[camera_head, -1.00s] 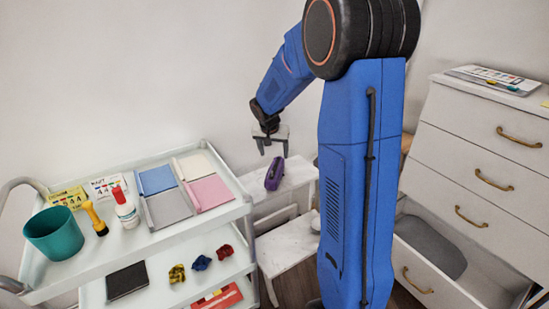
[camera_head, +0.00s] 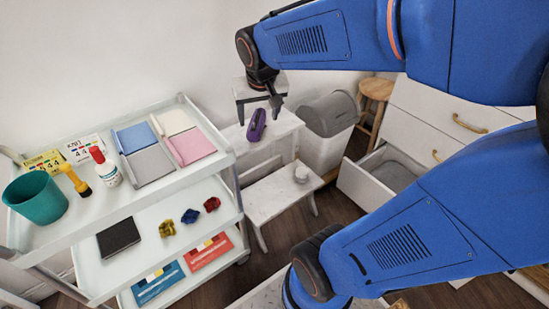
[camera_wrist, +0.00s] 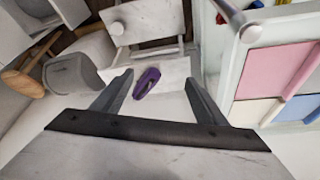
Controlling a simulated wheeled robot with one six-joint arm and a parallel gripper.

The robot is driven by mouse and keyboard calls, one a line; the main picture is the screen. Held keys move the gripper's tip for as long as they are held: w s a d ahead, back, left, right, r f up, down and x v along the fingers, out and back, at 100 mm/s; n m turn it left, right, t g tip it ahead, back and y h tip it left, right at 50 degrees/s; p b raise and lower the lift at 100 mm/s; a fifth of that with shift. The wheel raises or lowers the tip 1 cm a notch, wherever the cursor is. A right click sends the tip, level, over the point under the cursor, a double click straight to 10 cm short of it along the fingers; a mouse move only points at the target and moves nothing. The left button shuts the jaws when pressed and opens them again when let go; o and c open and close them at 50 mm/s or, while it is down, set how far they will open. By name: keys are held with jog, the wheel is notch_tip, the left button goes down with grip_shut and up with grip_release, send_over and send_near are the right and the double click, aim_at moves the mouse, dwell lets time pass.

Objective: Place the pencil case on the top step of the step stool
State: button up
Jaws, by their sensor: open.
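The purple pencil case (camera_head: 256,126) lies on the white top step (camera_head: 284,122) of the step stool, near its wall side. In the wrist view the pencil case (camera_wrist: 147,81) shows between the fingers and beyond them, nearer the left finger, with a gap on both sides. My gripper (camera_head: 259,109) is open and empty, above and behind the pencil case on the wall side. Its two dark fingers (camera_wrist: 158,78) are spread wide in the wrist view. The lower step (camera_head: 266,199) carries a small pale round object (camera_head: 301,174).
A drawer (camera_head: 367,186) of the white cabinet is open. Bare floor shows in front of the stool.

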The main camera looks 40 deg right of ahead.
jog(key=s+a+n, duration=0.2)
jog(key=s+a, duration=0.1)
jog(key=s, duration=0.5)
jog(key=s+a+f+n+y, duration=0.1)
jog(key=s+a, duration=0.2)
jog(key=s, duration=0.5)
jog(key=shift+n+t+y, duration=0.3)
jog(key=shift+n, duration=0.1)
jog(key=shift+s, duration=0.1)
